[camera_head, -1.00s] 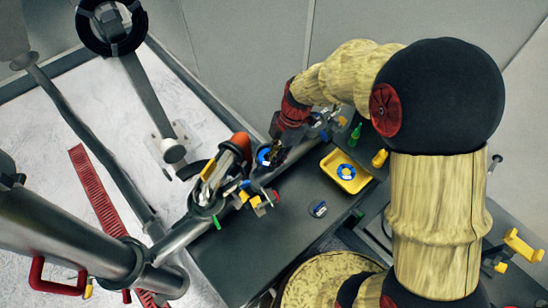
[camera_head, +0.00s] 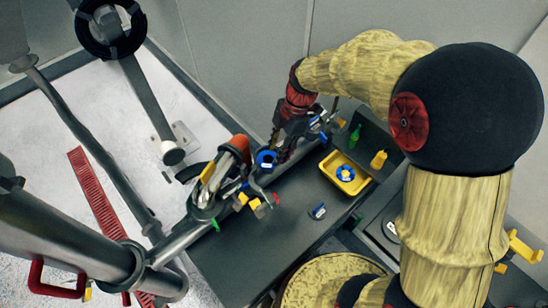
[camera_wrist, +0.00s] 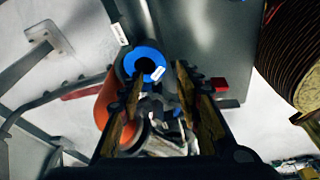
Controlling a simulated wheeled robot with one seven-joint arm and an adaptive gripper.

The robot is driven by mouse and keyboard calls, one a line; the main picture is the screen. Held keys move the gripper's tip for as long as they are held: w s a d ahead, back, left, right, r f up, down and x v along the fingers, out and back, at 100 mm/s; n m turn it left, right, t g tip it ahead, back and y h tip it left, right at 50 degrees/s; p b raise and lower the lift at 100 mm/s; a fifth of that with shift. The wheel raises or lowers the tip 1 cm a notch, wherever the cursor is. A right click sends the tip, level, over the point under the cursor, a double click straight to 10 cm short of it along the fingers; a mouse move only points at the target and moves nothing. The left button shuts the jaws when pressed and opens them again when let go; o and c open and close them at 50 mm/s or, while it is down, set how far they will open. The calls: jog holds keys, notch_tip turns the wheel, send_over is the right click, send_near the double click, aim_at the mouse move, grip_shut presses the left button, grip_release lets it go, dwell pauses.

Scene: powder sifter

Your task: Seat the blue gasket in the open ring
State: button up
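A blue gasket (camera_head: 266,157) with a white label sits at the dark open end of the pipe ring. In the wrist view the blue gasket (camera_wrist: 152,53) lies around the dark opening of the ring (camera_wrist: 126,66), looking roughly concentric with it. How deep it sits I cannot tell. My gripper (camera_head: 282,146) is just behind and to the right of it in the head view. In the wrist view my gripper (camera_wrist: 160,76) has its two fingers spread, with nothing held between them. The gasket shows beyond the fingertips, apart from them as far as I can see.
A yellow tray (camera_head: 362,187) holds another blue ring (camera_head: 345,173). A green bottle (camera_head: 354,136) and a yellow one (camera_head: 378,160) stand behind it. An orange-ended pipe (camera_head: 240,143) and clamp parts crowd the left.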

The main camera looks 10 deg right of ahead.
jog(key=v, duration=0.7)
dwell(0.5)
